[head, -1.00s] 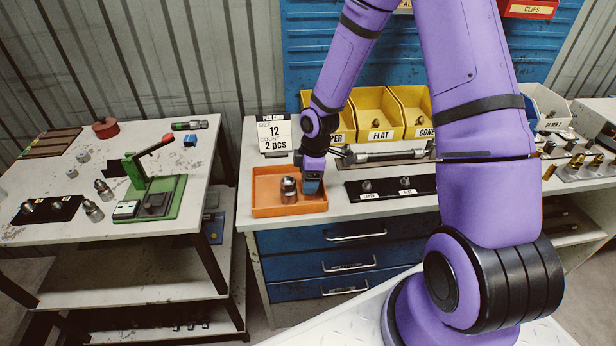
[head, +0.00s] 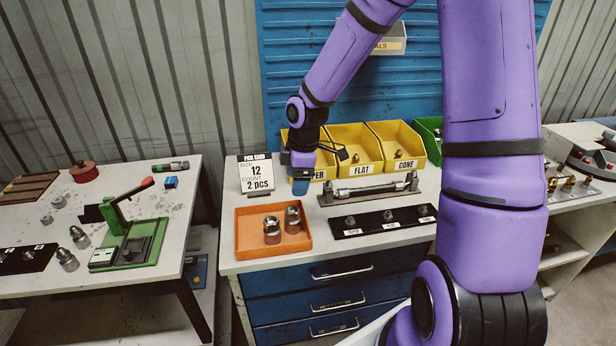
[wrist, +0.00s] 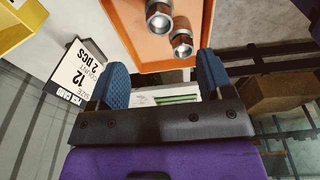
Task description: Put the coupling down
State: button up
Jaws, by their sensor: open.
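Two silver couplings stand in the orange tray (head: 243,244), one coupling (head: 271,231) at the left and one coupling (head: 293,219) at the right and a little farther back. In the wrist view the same two couplings (wrist: 159,20) (wrist: 182,43) show in the tray (wrist: 128,30), beyond my fingertips and apart from them. My gripper (head: 300,186) is above the bench behind the tray, close to the yellow bins. In the wrist view my gripper (wrist: 160,82) has its blue fingers wide apart with nothing between them.
A sign (head: 256,174) reading size 12, count 2 pcs stands left of my gripper. Yellow bins (head: 352,151) line the back. A metal rod fixture (head: 368,189) and a black labelled strip (head: 381,221) lie to the right. A green press (head: 130,235) is on the left table.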

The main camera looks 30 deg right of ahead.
jog(key=s+r+m+t+h, duration=0.1)
jog(key=s+r+m, duration=0.4)
jog(key=r, duration=0.4)
jog(key=s+r+m+t+h, duration=0.1)
jog(key=s+r+m+h, duration=0.15)
jog(key=s+r, duration=0.55)
jog(key=s+r+m+t+y, duration=0.2)
jog(key=s+r+m, duration=0.5)
jog(key=s, duration=0.5)
jog(key=shift+s+r+t, duration=0.3)
jog(key=shift+s+r, duration=0.1)
jog(key=shift+r, duration=0.45)
jog(key=shift+d, duration=0.1)
